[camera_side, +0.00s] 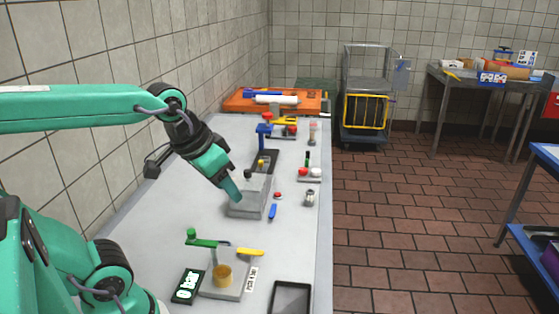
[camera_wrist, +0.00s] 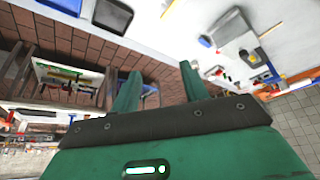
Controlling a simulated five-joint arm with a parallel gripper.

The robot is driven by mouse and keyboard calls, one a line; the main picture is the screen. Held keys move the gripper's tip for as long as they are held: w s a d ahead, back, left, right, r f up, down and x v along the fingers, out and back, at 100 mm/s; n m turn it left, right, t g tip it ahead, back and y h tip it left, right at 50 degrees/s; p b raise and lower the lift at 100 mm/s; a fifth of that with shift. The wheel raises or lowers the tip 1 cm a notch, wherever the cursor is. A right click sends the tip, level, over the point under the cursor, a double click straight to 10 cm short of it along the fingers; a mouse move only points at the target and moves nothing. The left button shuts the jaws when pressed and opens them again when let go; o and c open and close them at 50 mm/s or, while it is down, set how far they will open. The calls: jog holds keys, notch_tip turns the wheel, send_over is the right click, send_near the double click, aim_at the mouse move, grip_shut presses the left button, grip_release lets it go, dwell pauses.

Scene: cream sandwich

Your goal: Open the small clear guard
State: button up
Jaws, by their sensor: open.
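A grey, partly see-through box (camera_side: 256,190), which looks like the small clear guard, stands on a grey base in the middle of the bench. A dark round knob (camera_side: 247,174) shows at its top. Whether its cover is raised or down is too small to tell. My gripper (camera_side: 235,193) points down at the left side of the box, close to it; contact cannot be told. In the wrist view its two green fingers (camera_wrist: 158,88) stand apart with nothing held between them. I cannot pick out the guard in the wrist view.
A blue press (camera_side: 264,138) stands behind the box. A small red button (camera_side: 278,195) and a blue-handled tool (camera_side: 272,212) lie to its right. A fixture with a green handle (camera_side: 201,239), a yellow-handled tool (camera_side: 250,252) and a black tray (camera_side: 291,298) are nearer.

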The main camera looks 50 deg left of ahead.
jog(key=w+a+r+n+g, duration=0.1)
jog(key=w+a+r+n, duration=0.1)
jog(key=w+a, duration=0.4)
jog(key=n+g, duration=0.3)
jog(key=g, duration=0.1)
send_near(248, 171)
jog(key=shift+s+d+f, duration=0.1)
jog(key=shift+a+f, duration=0.25)
jog(key=shift+a, duration=0.05)
jog(key=shift+f, duration=3.9)
grip_shut()
